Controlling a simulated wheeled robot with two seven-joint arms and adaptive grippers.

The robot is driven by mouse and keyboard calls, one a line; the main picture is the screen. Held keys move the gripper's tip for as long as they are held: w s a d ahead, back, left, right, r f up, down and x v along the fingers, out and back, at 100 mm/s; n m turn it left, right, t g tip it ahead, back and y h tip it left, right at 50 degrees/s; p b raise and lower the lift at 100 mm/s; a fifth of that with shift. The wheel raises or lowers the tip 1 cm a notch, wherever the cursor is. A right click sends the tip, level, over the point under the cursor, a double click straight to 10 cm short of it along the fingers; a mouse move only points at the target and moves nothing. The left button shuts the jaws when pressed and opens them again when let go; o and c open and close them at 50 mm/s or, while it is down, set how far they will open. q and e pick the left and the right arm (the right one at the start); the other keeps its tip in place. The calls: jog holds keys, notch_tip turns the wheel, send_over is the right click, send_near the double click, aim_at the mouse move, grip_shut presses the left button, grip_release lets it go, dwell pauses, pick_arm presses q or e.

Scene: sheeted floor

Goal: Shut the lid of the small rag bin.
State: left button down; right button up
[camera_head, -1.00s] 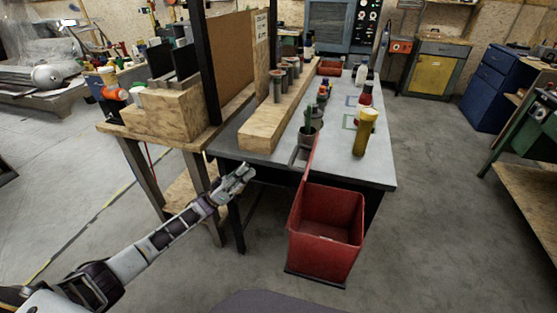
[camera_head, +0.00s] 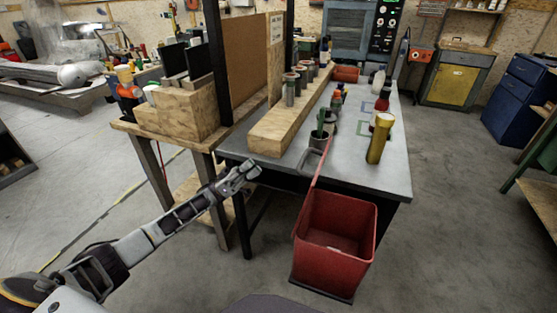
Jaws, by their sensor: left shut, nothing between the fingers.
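The small red rag bin (camera_head: 335,255) stands on the floor in front of the workbench. It is open at the top and I see into it. Its lid (camera_head: 315,163) stands up nearly edge-on at the bin's left back side, reaching above the bench's front edge. My left gripper (camera_head: 247,170) is shut and empty, in front of the bench's left front corner, to the left of the lid and apart from it in the picture. My right gripper is not in view.
A wooden table (camera_head: 140,133) stands to the left. The floor right of the bin is clear.

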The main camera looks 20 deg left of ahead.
pick_arm(q)
jog(key=shift+d+r, duration=0.1)
jog(key=d+f+p+x, duration=0.1)
jog(key=d+f+x, duration=0.1)
jog(key=x, duration=1)
jog(key=shift+d+r, duration=0.2)
jog(key=shift+r, duration=0.05)
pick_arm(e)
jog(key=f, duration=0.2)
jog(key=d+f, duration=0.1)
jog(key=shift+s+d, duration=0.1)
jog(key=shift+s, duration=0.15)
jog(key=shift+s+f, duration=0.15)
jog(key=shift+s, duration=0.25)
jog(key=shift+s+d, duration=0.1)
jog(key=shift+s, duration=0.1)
